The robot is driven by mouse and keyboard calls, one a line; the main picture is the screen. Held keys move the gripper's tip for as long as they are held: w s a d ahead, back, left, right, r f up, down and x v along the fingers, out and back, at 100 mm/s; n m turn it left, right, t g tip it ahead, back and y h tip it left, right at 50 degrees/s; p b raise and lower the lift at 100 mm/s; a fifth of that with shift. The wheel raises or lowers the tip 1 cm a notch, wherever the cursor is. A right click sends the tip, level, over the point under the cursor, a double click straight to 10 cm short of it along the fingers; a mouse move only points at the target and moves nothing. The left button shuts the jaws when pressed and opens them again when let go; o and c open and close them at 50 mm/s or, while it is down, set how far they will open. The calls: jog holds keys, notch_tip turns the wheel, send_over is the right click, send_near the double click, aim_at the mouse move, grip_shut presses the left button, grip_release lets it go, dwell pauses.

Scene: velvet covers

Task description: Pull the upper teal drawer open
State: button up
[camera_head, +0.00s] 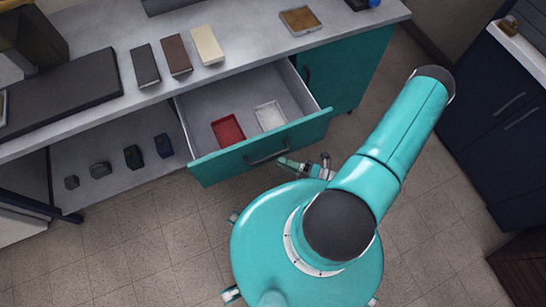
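The upper teal drawer (262,147) stands pulled out from the grey-topped cabinet, with its grey inside in view. A red tray (228,131) and a white tray (270,115) lie in it. The drawer's bar handle (267,153) is on its teal front. My gripper (287,163) is at the drawer front, near the right end of the handle. It is small here, and I cannot tell whether its fingers are open or touch the handle. My teal arm reaches up to the right and hides part of the floor.
Three blocks, dark, brown and cream (207,45), stand on the worktop (235,30) beside a brown tray (300,20). Several small dark objects sit on the open shelf (110,185) at left. Navy cabinets (500,110) stand at right. Tiled floor (435,225) is clear between.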

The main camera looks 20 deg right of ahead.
jog(key=v, duration=0.8)
jog(key=shift+w+d, duration=0.1)
jog(key=w+a+r+n+g+h, duration=0.15)
jog(key=w+r+n+g, duration=0.25)
jog(key=r+n+g, duration=0.6)
jog(key=w+r+n+g+h, duration=0.2)
jog(key=w+r+n+g, duration=0.3)
jog(key=r+n, duration=0.8)
jog(key=s+a+r+n+t+h, duration=0.1)
jog(key=a+r+n+t+h, duration=0.2)
jog(key=r+n, duration=0.7)
jog(key=s+a+r+n+t+h, duration=0.1)
jog(key=a+r+n+t+h, duration=0.2)
jog(key=r+n, duration=0.7)
jog(key=a+r+h, duration=0.1)
jog(key=a+h, duration=0.1)
jog(key=h, duration=0.2)
jog(key=shift+s+a+r+t, duration=0.15)
jog(key=shift+s+r+t, duration=0.15)
jog(key=shift+t, duration=0.1)
